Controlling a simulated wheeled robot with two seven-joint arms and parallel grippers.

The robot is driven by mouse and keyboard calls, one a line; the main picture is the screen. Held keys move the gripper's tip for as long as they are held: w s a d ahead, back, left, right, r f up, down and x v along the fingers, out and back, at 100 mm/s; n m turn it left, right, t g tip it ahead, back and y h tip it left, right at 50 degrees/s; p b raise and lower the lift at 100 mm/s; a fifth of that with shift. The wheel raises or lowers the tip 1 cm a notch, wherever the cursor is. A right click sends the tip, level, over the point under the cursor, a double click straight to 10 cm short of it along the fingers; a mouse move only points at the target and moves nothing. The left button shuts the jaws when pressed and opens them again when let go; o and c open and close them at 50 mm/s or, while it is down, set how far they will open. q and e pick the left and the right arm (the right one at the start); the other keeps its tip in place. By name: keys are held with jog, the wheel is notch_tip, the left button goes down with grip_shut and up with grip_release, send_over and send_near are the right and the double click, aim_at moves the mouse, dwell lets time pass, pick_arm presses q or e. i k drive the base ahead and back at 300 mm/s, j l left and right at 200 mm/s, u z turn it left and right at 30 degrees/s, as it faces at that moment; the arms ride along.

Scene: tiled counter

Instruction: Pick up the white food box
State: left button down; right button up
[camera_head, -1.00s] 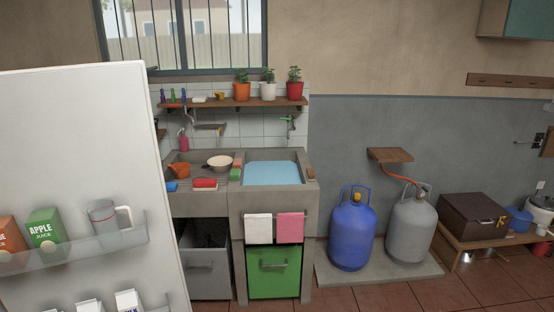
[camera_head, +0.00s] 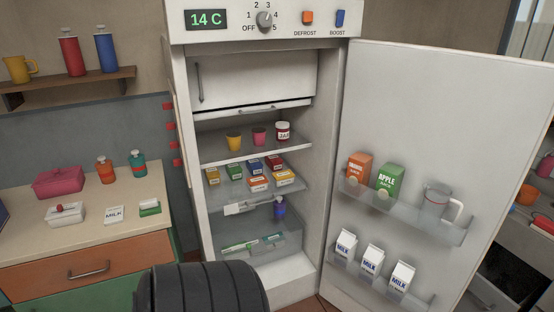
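A white box (camera_head: 66,213) with a red piece on its top sits on the light counter (camera_head: 105,228) at the left, in front of a pink box (camera_head: 60,181). It looks closed and stands upright, apart from the things around it. A small milk carton or pack (camera_head: 115,215) lies to its right. Neither of my grippers shows in the head view, so their state cannot be seen.
An open fridge (camera_head: 245,159) stands right of the counter, its door (camera_head: 430,120) swung out to the right with cartons on its racks. Two bottles (camera_head: 106,170) (camera_head: 138,163) stand behind on the counter. A green-and-white pack (camera_head: 150,208) lies near its right edge.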

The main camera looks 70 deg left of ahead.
aim_at(74, 212)
jog(key=u, duration=3.65)
jog(key=i+l+z, duration=0.1)
jog(key=i, duration=0.3)
jog(key=l, duration=0.05)
